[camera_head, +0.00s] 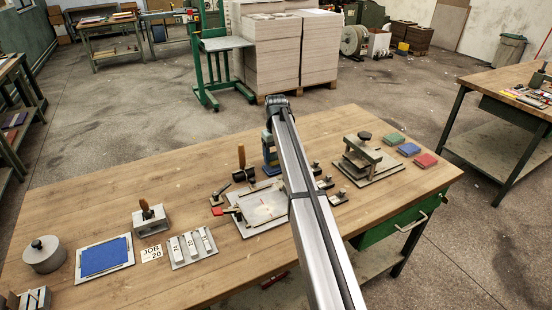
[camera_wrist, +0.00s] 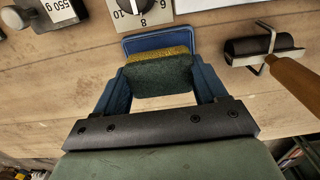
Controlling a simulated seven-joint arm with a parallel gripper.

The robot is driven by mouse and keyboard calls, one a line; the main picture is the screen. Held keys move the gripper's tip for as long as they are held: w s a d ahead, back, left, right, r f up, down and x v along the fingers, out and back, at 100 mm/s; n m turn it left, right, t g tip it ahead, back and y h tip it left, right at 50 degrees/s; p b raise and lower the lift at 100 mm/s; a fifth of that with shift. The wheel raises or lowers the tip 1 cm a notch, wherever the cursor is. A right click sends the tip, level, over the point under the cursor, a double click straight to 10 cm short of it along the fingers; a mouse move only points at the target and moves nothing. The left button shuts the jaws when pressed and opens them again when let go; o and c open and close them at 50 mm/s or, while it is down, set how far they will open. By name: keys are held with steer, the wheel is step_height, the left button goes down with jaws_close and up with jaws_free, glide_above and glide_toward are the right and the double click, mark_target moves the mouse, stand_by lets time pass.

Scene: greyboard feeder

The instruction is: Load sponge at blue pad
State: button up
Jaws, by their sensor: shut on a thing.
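A sponge (camera_wrist: 160,75), dark green with a yellow layer, sits between the two blue fingers of my gripper (camera_wrist: 160,70) in the wrist view. My gripper is shut on it. A blue, tray-like piece (camera_wrist: 134,44) shows just behind the sponge; I cannot tell whether they touch. In the head view my gripper (camera_head: 271,158) is low over the middle back of the bench, and I cannot make out the sponge there. The blue pad (camera_head: 104,256) lies in a pale, shallow frame at the bench's left front, well away from my gripper.
A wooden-handled roller (camera_wrist: 262,47) lies right of my gripper in the wrist view. A dial (camera_wrist: 136,8) is above it. A round lidded pot (camera_head: 44,256), a metal block with a handle (camera_head: 151,220) and a weight tray (camera_head: 192,248) stand near the pad. The bench's left back is clear.

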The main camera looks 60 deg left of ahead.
mark_target(276, 155)
steer(key=shift+r, duration=2.25)
